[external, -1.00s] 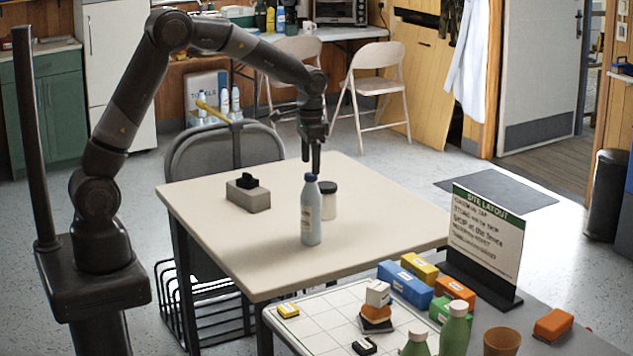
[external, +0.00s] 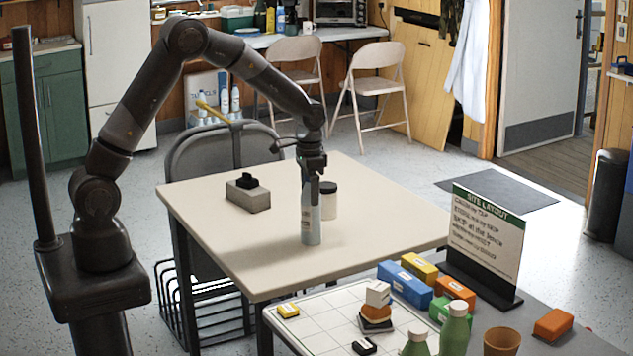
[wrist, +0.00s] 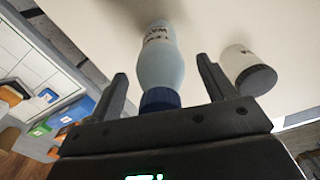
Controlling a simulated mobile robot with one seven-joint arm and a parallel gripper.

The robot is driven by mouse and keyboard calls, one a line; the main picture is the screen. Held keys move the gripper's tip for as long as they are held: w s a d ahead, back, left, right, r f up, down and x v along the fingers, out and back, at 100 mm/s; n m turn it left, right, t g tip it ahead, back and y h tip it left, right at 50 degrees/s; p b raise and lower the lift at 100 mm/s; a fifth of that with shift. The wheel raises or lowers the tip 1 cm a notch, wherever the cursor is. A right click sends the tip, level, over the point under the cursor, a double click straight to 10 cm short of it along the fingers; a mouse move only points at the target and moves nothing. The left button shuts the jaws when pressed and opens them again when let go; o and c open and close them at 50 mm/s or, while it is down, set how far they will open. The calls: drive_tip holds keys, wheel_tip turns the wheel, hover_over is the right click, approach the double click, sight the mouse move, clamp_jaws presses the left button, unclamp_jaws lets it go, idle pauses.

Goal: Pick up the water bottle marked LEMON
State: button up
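A pale blue-grey bottle (external: 311,230) stands upright on the cream table (external: 240,250). In the wrist view the bottle (wrist: 160,68) has a dark blue cap and a label that seems to read WATER; its upper line is too blurred to read. My gripper (external: 314,200) points down over the bottle's top and hides its cap in the external view. In the wrist view my gripper (wrist: 162,82) is open, one finger on each side of the cap and neck, with gaps showing on both sides.
A white jar (external: 328,206) with a dark lid stands close by the bottle; in the wrist view the jar (wrist: 243,68) is just beyond the right finger. A grey block (external: 249,198) sits farther left. A sign (external: 485,235) and colored blocks occupy the front-right surface.

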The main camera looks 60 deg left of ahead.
clamp_jaws()
idle(0.7)
